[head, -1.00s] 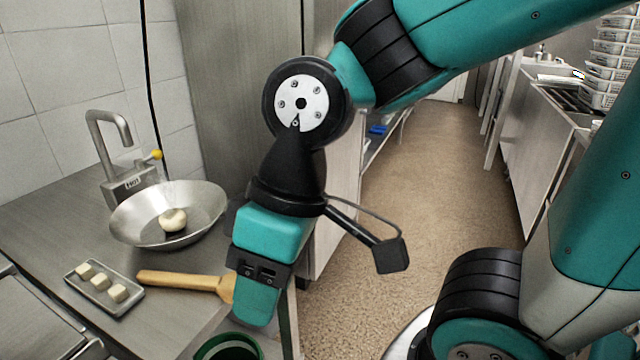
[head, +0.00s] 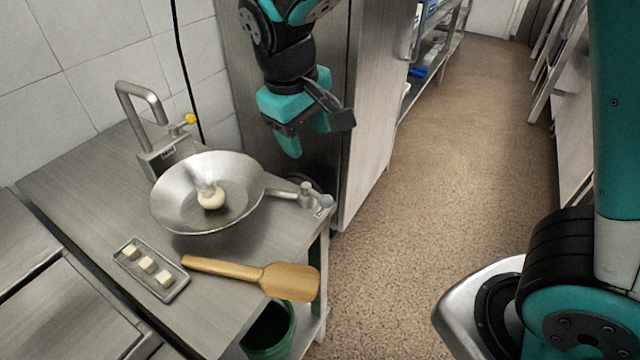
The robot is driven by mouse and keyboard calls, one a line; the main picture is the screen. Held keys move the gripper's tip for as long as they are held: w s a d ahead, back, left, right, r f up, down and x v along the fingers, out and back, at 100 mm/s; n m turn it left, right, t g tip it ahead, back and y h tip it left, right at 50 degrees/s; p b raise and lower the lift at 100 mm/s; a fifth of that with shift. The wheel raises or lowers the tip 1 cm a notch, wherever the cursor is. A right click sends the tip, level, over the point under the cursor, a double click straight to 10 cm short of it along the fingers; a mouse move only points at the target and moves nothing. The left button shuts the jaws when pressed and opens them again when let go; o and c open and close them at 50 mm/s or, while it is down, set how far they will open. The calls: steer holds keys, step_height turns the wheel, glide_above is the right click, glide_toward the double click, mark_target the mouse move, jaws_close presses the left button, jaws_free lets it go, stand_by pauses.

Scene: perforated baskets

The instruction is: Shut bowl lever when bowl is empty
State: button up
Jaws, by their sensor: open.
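A shiny metal bowl (head: 168,210) stands on the steel counter. A cream-coloured round lump (head: 211,198) sits inside it; whether liquid is also in the bowl I cannot tell. A metal fitting with a small lever (head: 312,195) is at the counter's right end, beside the bowl. A tap (head: 150,150) with a yellow-knobbed lever (head: 190,119) stands behind the bowl. My gripper (head: 298,145) hangs open and empty, above and behind the metal fitting, apart from it and from the bowl.
A small tray (head: 180,288) with several pale cubes and a wooden paddle (head: 290,282) lie at the counter's front; the paddle overhangs the edge. A green bin (head: 265,345) stands below. A tall steel cabinet (head: 370,110) is behind my gripper. The floor to the right is clear.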

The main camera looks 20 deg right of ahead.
mark_target(320, 196)
steer(key=d+f, duration=0.1)
steer(key=f, duration=0.4)
steer(key=d+f, duration=0.1)
steer(key=f, duration=0.4)
steer(key=w+d+f, duration=0.1)
steer(key=f, duration=0.5)
steer(key=c, duration=0.9)
